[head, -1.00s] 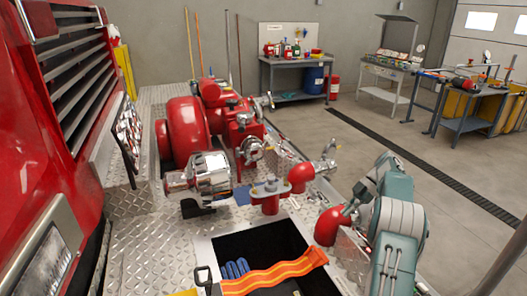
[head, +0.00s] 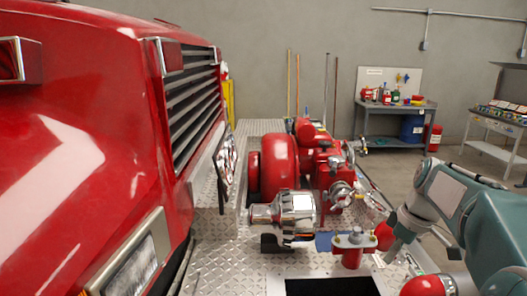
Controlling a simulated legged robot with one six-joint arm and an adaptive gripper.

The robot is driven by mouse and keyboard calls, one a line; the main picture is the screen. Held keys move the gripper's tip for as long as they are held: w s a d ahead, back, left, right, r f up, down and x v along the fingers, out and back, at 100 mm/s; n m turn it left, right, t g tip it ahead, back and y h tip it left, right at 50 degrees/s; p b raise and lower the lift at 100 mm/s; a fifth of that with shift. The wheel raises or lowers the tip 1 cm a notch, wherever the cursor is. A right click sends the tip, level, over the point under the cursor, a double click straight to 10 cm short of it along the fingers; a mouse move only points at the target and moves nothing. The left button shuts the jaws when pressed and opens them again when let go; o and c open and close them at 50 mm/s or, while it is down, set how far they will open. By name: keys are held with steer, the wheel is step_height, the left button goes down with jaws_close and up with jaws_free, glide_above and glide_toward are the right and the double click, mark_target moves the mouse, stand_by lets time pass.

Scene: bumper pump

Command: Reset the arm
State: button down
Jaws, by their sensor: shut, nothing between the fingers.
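My arm, teal with pale grey joints, reaches in from the right of the head view. My gripper (head: 392,250) is at its end, a small grey tip pointing down and left; it looks shut and empty. It is close to the red pipe elbow beside the pump in the picture, and I cannot tell whether they touch. The red pump (head: 281,167) with its chrome fitting (head: 297,211) stands left of my gripper on the bumper.
The red truck front (head: 95,130) fills the left side. The diamond-plate bumper (head: 225,262) has a dark open compartment (head: 332,287) at the bottom. A grey workbench (head: 393,105) with bottles stands against the back wall. Open floor lies behind the arm.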

steer(key=s+a+f+m+t+h, duration=0.1)
steer(key=s+a+m, duration=0.3)
steer(key=s, duration=0.6)
steer(key=s+a+f+m+t+h, duration=0.1)
steer(key=s+a+m+t, duration=0.2)
steer(key=s+a, duration=0.5)
steer(key=shift+s+f+m+t+h, duration=0.35)
steer(key=shift+s+m, duration=0.25)
steer(key=shift+s, duration=0.35)
